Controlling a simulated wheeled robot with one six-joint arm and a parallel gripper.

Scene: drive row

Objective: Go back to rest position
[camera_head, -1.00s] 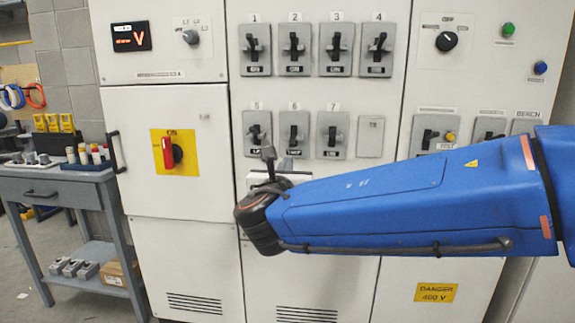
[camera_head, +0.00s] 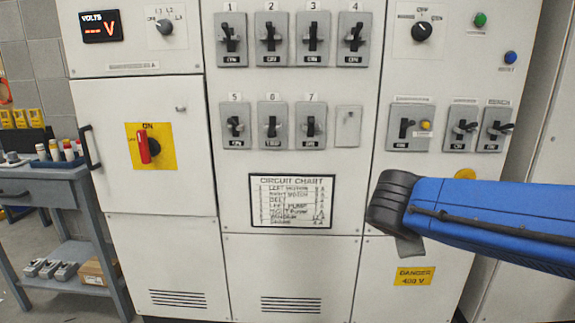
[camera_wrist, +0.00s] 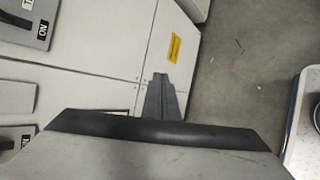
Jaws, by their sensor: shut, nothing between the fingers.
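My blue arm reaches in from the right in the head view, in front of the panel's lower right. My gripper (camera_head: 410,246) shows only as a small grey piece below the black wrist joint, pointing down. In the wrist view my gripper (camera_wrist: 160,80) shows as a narrow grey shape with its fingers together and nothing held. It is clear of the switches. The electrical cabinet (camera_head: 290,270) stands ahead with several breaker switches, a red main switch (camera_head: 146,149) and a circuit chart (camera_head: 291,201).
A grey workbench (camera_head: 40,188) with bottles and parts stands at the left. A yellow danger label (camera_head: 413,276) is on the cabinet below my arm; the label also shows in the wrist view (camera_wrist: 174,47). Open grey floor (camera_wrist: 240,60) lies beside the cabinet there.

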